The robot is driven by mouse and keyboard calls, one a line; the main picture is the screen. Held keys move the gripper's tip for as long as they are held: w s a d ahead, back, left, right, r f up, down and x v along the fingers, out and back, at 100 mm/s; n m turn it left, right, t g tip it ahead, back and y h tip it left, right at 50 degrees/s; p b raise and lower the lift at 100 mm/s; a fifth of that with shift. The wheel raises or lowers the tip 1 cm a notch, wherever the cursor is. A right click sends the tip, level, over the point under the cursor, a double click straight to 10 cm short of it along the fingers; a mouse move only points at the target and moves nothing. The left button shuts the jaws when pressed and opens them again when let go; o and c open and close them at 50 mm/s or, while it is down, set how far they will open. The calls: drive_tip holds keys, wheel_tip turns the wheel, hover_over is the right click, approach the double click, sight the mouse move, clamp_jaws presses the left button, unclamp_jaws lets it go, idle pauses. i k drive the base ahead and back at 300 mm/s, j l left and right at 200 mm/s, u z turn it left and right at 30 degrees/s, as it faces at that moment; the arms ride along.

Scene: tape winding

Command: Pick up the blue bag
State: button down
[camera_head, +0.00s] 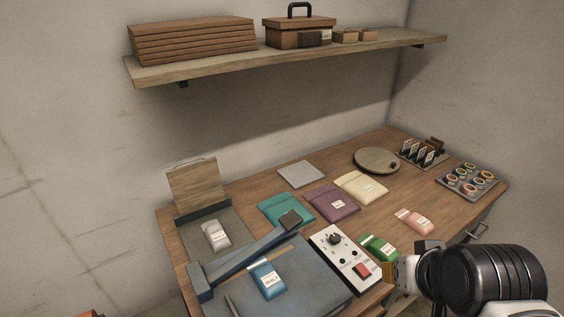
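A small blue bag (267,279) with a white label lies on the blue-grey machine (312,285) at the lower middle. A larger teal pouch (287,209) lies flat on the table behind the machine. My gripper (392,272) is at the lower right, beside the white control box and clearly apart from the blue bag. It is seen side-on and partly hidden by my own wrist, so I cannot tell its opening.
The wooden table (335,172) also holds a white control box (335,243), a green packet (379,246), a pink packet (414,221), a purple pouch (331,203) and a cream pouch (361,187). A grey arm (245,255) spans the machine's back edge. A shelf (300,55) hangs above.

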sight(269, 281)
drive_tip(key=k, duration=1.05)
drive_tip(key=u, duration=0.05)
